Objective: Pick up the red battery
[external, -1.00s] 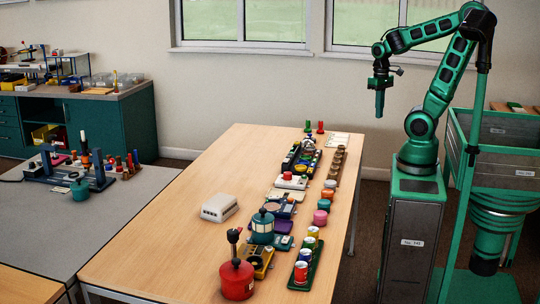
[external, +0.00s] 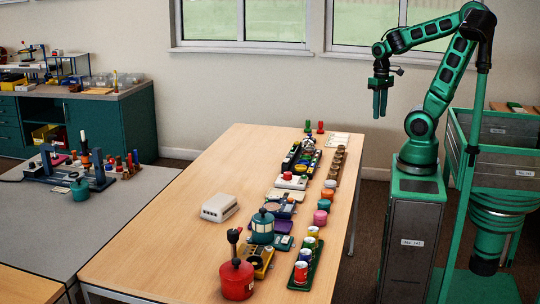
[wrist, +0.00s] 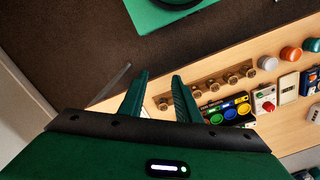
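A red cylinder with a pale top (external: 300,272), which looks like the red battery, stands upright at the near end of a dark green tray on the wooden table. Other cylinders stand behind it in the same tray. I cannot make out its markings. My gripper (external: 380,104) hangs in the air beyond the table's right edge, far from the red cylinder, fingers pointing down. The wrist view shows the two green fingers (wrist: 160,75) apart with nothing between them. The red cylinder does not show clearly in the wrist view.
A red round pot with a dark handle (external: 237,279) stands left of the tray. A yellow device (external: 258,262) and a teal pot (external: 262,229) are close by. A wooden rack of knobs (wrist: 205,88) lies along the table edge. The table's left side is mostly clear around a white box (external: 219,208).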

